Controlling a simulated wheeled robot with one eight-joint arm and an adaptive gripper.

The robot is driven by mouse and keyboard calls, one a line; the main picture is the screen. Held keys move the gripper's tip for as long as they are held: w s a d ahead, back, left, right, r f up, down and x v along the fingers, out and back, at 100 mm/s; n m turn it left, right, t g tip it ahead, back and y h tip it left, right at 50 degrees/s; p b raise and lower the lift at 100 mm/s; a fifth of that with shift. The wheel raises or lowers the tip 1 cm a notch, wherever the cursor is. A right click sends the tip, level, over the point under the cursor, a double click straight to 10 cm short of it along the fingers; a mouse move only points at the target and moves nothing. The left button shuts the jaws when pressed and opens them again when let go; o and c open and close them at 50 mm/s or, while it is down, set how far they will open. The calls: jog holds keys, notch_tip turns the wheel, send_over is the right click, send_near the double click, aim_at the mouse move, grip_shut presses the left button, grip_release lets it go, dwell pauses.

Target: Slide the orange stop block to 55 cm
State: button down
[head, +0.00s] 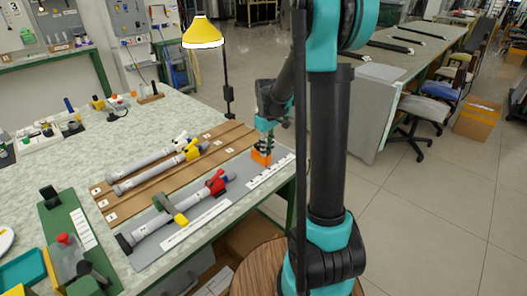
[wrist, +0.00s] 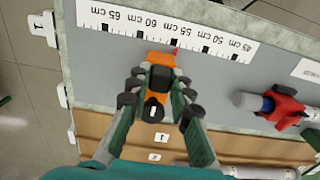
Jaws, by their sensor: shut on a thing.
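The orange stop block (head: 261,158) stands on the grey board (head: 240,173) near its right end, beside a white centimetre scale (head: 271,170). In the wrist view the orange block (wrist: 160,60) sits between the two fingertips of my gripper (wrist: 157,88), which is shut on it. A small red pointer (wrist: 176,50) on the block faces the scale (wrist: 165,28). It lies close to the dark mark beside the 55 cm label. In the head view my gripper (head: 264,141) reaches down onto the block from above, and its fingers partly hide it.
On the same board lies a grey rod with a red clamp (head: 216,183); the red clamp also shows in the wrist view (wrist: 278,106). Brown racks (head: 170,165) with more rods lie behind. A yellow lamp (head: 203,33) stands at the back. The board between clamp and block looks clear.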

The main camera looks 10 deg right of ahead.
jog(key=shift+w+d, duration=0.2)
jog(key=shift+d, duration=0.05)
jog(key=c, duration=1.4)
grip_release()
jog(key=shift+o, duration=0.2)
notch_tip(320, 180, up, 12)
jog(key=shift+s, duration=0.1)
jog(key=s+f+m+t, duration=0.1)
jog(key=s+f+m, duration=0.1)
jog(key=s+f, duration=0.2)
jog(key=s+d+f+m+t, duration=0.1)
jog(key=s+f, duration=0.4)
jog(key=s, duration=0.6)
jog(key=s+f+m+t, duration=0.2)
jog(key=s+f+m, duration=0.2)
jog(key=s, duration=0.4)
jog(key=shift+d+f, duration=0.4)
jog(key=shift+f, duration=0.05)
